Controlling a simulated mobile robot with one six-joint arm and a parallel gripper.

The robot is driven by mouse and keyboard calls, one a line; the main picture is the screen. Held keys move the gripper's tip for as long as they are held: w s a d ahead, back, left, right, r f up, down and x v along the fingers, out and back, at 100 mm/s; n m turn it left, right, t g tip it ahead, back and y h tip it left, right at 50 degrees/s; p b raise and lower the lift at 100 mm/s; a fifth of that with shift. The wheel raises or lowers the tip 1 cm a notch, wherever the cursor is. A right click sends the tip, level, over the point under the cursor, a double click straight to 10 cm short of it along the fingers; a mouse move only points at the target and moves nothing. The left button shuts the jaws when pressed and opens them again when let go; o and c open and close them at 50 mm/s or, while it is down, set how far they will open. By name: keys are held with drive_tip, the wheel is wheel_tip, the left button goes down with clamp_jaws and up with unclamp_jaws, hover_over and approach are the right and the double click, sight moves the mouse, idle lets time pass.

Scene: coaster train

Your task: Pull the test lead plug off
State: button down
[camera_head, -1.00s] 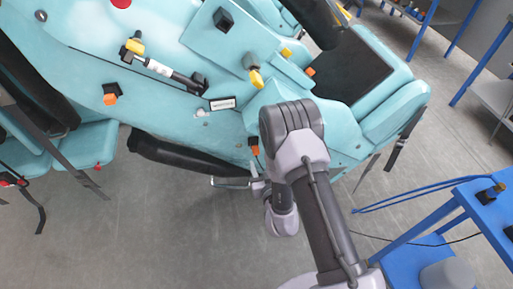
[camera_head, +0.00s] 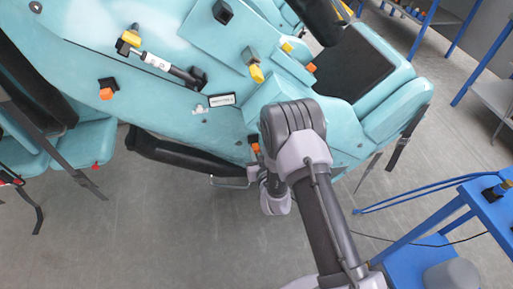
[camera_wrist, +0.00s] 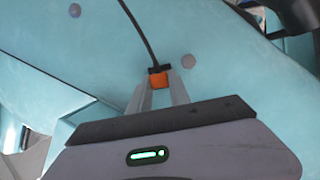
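The test lead plug (camera_wrist: 159,79) is a small orange block with a black top, on the turquoise side of the coaster car. A thin black lead runs from it toward the top of the wrist view. My gripper (camera_wrist: 159,86) has its two grey fingers close together, one on each side of the plug, with no clear gap showing. The plug is against the car's surface; whether it is still seated cannot be told. In the head view the orange plug (camera_head: 256,147) shows just left of my wrist, and my fingers are mostly hidden by the arm.
The turquoise coaster car (camera_head: 150,95) carries other orange and yellow-tipped fittings and a black-and-white cylinder (camera_head: 165,66). A black tube (camera_head: 185,158) runs along its lower edge. A blue bench (camera_head: 440,215) stands at the right. Grey floor is clear below.

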idle(0.4)
drive_tip(key=s, duration=0.2)
drive_tip(key=s+d+b, duration=0.1)
drive_tip(key=s, duration=0.1)
drive_tip(key=shift+s+d, duration=0.2)
drive_tip(key=shift+s, duration=0.2)
idle(0.3)
